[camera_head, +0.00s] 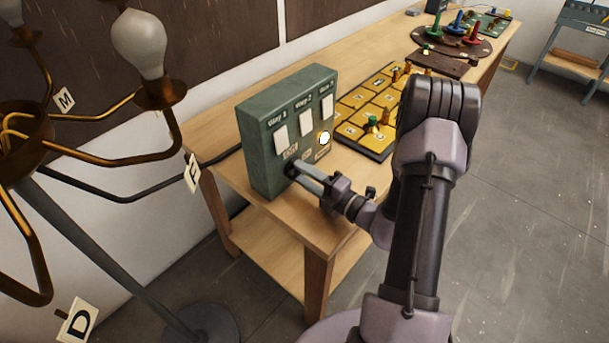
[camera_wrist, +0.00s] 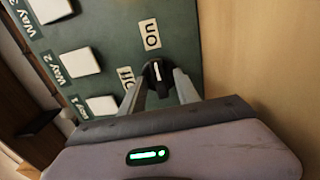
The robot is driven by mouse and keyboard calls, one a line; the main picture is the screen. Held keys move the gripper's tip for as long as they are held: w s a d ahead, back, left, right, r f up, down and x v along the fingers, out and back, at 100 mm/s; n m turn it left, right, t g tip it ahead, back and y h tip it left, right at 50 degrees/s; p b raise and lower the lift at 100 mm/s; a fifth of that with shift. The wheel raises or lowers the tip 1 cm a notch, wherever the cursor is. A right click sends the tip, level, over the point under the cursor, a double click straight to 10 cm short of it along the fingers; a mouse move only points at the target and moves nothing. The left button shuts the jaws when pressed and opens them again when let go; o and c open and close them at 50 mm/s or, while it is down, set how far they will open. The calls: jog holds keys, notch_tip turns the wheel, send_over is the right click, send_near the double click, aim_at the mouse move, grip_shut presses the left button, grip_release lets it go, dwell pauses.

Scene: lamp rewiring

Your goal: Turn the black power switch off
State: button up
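The black power switch (camera_wrist: 157,73) is on the front of a green control box (camera_head: 255,150), low at its left end in the head view. In the wrist view the pale mark on the switch points toward the "on" label (camera_wrist: 150,33). The "off" label (camera_wrist: 127,77) is to the left of it. My gripper (camera_wrist: 160,84) is at the switch, with one finger on each side of it. The fingers are apart, and I cannot tell whether they touch the switch. In the head view my gripper (camera_head: 298,174) partly hides the switch.
A lamp with bulbs (camera_head: 140,43) and brass arms stands at the left.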

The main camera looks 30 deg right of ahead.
grip_shut()
jog(key=shift+n, duration=0.3)
jog(key=n, duration=0.3)
jog(key=shift+n, duration=0.3)
jog(key=n+b, duration=0.2)
jog(key=n, duration=0.2)
jog(key=shift+f+n, duration=0.1)
jog(key=shift+n, duration=0.2)
jog(key=n+b, duration=0.3)
jog(key=n, duration=0.2)
jog(key=shift+n+b, duration=1.15)
jog(key=shift+n, duration=0.85)
grip_release()
